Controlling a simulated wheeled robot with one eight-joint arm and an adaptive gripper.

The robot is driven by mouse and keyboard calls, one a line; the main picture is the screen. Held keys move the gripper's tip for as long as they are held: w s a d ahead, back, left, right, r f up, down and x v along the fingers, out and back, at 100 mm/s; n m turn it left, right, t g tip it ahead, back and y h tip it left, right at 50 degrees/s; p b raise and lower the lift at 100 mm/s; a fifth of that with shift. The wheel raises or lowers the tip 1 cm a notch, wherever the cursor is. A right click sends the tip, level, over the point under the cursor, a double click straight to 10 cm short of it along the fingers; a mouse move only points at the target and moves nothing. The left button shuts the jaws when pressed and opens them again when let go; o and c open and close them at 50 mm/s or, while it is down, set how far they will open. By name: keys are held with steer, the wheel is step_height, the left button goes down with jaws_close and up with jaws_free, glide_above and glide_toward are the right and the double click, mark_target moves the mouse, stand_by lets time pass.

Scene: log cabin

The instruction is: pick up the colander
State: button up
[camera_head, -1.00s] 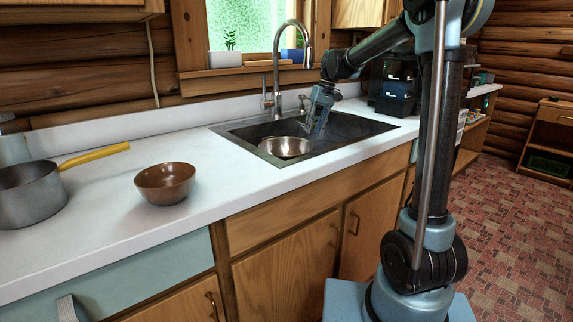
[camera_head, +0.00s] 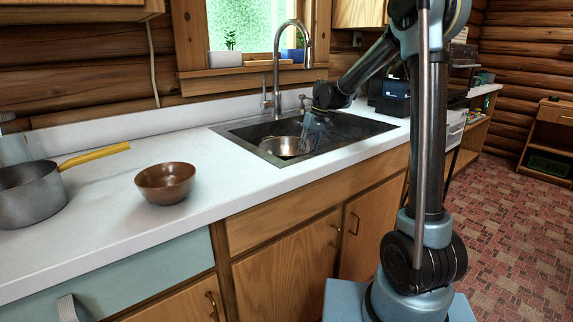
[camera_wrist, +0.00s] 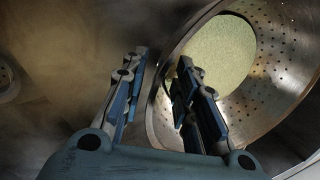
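The colander (camera_head: 284,147) is a shiny metal bowl in the left part of the dark sink. In the wrist view its perforated inner wall (camera_wrist: 285,75) and rim fill the right side. My gripper (camera_head: 308,142) is down in the sink at the colander's right side. In the wrist view my gripper (camera_wrist: 160,70) has its two fingers apart, with the colander's near rim close to the right finger, which overlaps the bowl. I cannot tell whether a finger touches the rim.
The sink (camera_head: 345,130) has a tall curved faucet (camera_head: 307,50) behind it. A brown bowl (camera_head: 165,184) and a grey saucepan (camera_head: 30,195) with a yellow handle stand on the white counter (camera_head: 110,235) at left. A black appliance (camera_head: 393,98) stands right of the sink.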

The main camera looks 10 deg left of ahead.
jaws_close()
stand_by(0.3)
step_height(320, 180, up, 18)
steer(key=s+d, duration=1.1)
steer(key=d, duration=0.2)
steer(key=shift+s+d, duration=0.35)
steer(key=shift+s, duration=0.05)
stand_by(0.3)
